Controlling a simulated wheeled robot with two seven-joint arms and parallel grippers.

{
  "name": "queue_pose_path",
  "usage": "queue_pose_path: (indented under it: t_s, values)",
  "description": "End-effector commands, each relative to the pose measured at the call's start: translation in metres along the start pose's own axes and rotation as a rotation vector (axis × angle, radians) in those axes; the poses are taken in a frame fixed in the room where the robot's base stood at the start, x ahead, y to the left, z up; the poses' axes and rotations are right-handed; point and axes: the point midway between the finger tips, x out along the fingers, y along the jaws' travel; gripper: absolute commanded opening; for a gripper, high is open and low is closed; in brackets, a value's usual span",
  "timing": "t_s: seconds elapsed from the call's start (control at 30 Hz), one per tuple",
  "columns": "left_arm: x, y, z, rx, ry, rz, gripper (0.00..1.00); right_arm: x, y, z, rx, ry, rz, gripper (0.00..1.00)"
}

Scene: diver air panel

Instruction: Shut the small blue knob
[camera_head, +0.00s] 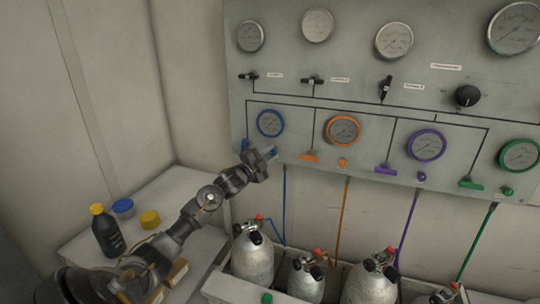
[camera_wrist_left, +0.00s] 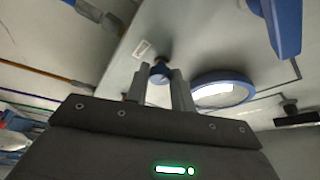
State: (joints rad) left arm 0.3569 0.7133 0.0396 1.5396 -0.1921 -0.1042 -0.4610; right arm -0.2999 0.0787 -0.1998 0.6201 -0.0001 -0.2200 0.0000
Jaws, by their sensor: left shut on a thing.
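The small blue knob (camera_wrist_left: 160,72) sits on the grey panel and shows between my left fingers in the left wrist view. My left gripper (camera_wrist_left: 158,88) is shut on it. In the head view my left gripper (camera_head: 266,157) is at the panel's lower left, just below the blue-rimmed gauge (camera_head: 270,123), and mostly hides the knob. That gauge also shows in the left wrist view (camera_wrist_left: 222,92), right of the fingers. A larger blue lever handle (camera_wrist_left: 283,25) is at the upper right of that view. My right gripper is not in view.
The panel (camera_head: 290,92) also carries orange (camera_head: 342,162), purple (camera_head: 421,176) and green (camera_head: 507,191) knobs, each with a lever beside it. Several cylinders (camera_head: 252,258) stand below. A dark bottle (camera_head: 107,232) and yellow and blue lids are on the side counter at left.

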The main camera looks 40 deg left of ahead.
Motion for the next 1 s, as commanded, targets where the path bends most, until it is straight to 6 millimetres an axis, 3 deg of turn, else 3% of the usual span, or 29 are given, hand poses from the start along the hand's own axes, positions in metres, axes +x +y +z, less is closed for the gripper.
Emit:
queue_pose_path:
  t_s: [1.0]
  values:
    - [0.0013,-0.0064,-0.0028,0.891,0.000,0.369,0.01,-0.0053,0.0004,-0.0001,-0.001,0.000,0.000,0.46]
